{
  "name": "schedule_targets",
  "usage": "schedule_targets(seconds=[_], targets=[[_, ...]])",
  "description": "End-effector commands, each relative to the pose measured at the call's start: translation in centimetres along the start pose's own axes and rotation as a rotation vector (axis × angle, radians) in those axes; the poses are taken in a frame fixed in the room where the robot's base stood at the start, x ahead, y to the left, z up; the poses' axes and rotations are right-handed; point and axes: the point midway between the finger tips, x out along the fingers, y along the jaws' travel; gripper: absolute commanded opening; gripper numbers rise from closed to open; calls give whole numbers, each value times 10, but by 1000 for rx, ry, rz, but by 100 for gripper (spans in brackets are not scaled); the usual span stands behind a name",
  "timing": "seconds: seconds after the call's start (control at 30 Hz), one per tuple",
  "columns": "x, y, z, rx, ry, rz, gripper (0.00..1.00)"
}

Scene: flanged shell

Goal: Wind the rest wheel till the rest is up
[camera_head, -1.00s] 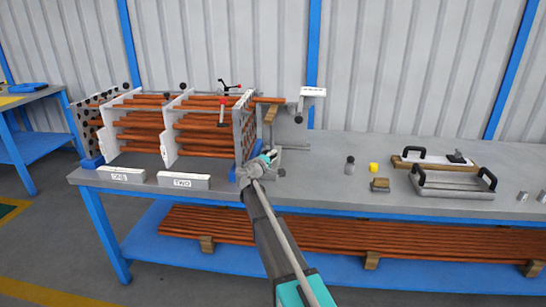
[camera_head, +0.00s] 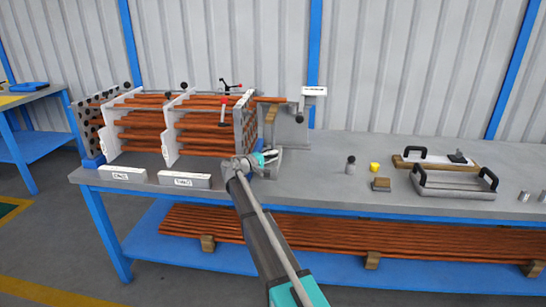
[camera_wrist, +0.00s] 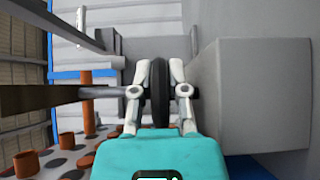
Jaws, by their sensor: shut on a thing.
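My gripper (camera_head: 272,156) is low at the right end of the tube frame. In the wrist view its two fingers (camera_wrist: 159,92) are shut on the dark rest wheel (camera_wrist: 160,100), one on each side of its rim. The wheel sits on a short shaft beside a large grey block (camera_wrist: 250,95). In the head view the wheel is too small and hidden to make out. A brown bar (camera_wrist: 50,98), perhaps the rest, crosses the left of the wrist view. A copper tube (camera_head: 268,99) sticks out of the frame's right end above my gripper.
The tube frame (camera_head: 172,135) holds several rows of copper tubes. The perforated plate (camera_wrist: 65,160) with tube ends lies close at the wrist view's lower left.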

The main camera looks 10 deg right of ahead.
Motion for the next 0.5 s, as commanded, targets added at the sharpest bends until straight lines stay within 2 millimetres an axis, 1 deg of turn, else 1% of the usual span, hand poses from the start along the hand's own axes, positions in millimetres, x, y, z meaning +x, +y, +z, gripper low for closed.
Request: schedule_targets(seconds=[0.27, 0.3, 0.33, 0.37, 0.5], targets=[[0, 0, 0, 0, -2, 0, 0], [0, 0, 0, 0, -2, 0, 27], [0, 0, 0, 0, -2, 0, 33], [0, 0, 0, 0, -2, 0, 34], [0, 0, 0, 0, -1, 0, 34]])
